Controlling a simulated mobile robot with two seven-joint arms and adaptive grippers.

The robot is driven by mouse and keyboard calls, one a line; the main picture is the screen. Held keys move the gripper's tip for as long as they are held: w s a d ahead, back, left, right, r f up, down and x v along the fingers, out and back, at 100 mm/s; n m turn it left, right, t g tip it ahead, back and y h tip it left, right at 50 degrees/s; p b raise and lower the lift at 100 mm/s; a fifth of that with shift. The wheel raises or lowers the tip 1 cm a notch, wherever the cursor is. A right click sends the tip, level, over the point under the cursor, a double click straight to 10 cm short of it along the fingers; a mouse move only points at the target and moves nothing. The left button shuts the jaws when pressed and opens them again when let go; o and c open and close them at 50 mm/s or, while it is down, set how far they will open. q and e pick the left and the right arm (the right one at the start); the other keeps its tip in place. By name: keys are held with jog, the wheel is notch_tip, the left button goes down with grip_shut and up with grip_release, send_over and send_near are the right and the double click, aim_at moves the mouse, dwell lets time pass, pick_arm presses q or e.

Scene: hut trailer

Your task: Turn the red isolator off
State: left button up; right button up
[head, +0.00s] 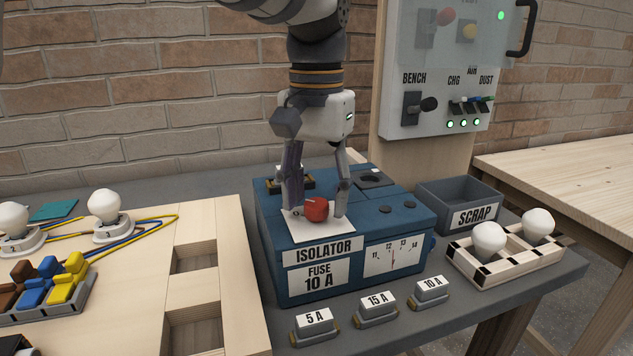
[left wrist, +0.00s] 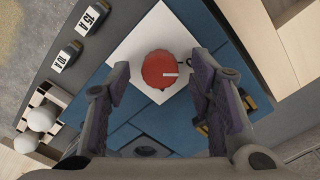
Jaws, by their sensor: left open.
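The red isolator knob (head: 316,209) sits on a white plate (head: 328,230) on top of the blue box (head: 276,263) labelled ISOLATOR and FUSE 10 A. My left gripper (head: 318,211) points down over the box, with one finger on each side of the knob in the head view. My right gripper is not in view.
Fuses marked 5 A (head: 314,325), 15 A (head: 375,308) and 10 A (head: 430,291) stand before the box. A SCRAP bin (head: 459,200) and a bulb rack (head: 507,262) are to the right. A wooden board (head: 125,310) is left. A switch panel (head: 440,70) rises behind.

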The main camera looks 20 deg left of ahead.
aim_at(316, 202)
pick_arm(q)
notch_tip(316, 202, up, 12)
jog(key=shift+f, duration=0.1)
